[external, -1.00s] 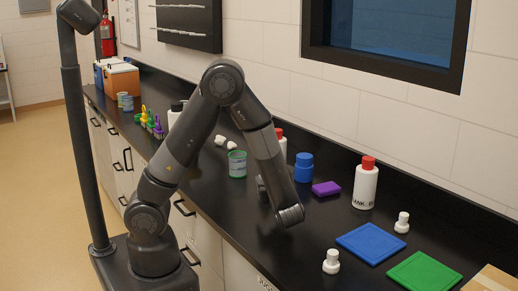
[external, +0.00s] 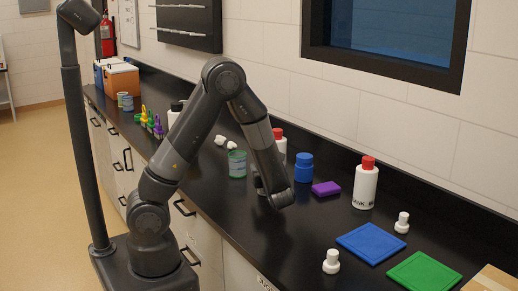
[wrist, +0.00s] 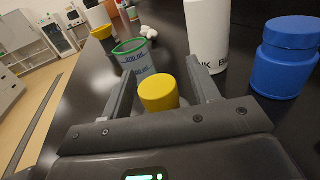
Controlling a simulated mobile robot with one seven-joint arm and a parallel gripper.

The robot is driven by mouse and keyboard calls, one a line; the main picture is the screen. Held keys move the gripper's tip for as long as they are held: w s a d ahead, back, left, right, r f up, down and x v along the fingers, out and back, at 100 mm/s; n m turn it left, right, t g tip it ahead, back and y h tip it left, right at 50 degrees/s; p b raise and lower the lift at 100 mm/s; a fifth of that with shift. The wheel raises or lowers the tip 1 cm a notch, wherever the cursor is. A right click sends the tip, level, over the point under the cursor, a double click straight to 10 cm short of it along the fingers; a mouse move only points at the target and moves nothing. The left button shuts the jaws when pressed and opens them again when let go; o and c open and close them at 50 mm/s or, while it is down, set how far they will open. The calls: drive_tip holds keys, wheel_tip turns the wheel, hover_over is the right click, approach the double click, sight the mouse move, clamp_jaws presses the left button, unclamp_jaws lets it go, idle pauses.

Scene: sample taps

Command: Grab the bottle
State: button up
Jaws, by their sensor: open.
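My gripper (wrist: 162,82) is open, its two fingers pointing forward over the black counter. A short yellow cylinder (wrist: 158,93) shows between the fingers, with visible gaps on both sides; it is hidden in the external view. A white bottle (wrist: 207,35) with black lettering stands just beyond the right finger; its top is cut off. In the external view, a white red-capped bottle (external: 279,148) is partly behind my arm, and another red-capped bottle (external: 365,187) stands farther right. A black-capped white bottle (external: 175,116) is partly hidden on the left.
A blue jar (external: 304,168) and purple block (external: 326,188) stand right of my gripper. A green-rimmed beaker (external: 237,164) is to its left. Blue (external: 371,242) and green (external: 424,272) mats and small white knobbed pieces lie at right.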

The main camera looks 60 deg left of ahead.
drive_tip(key=shift+c, duration=0.6)
clamp_jaws()
drive_tip(key=shift+r, duration=0.15)
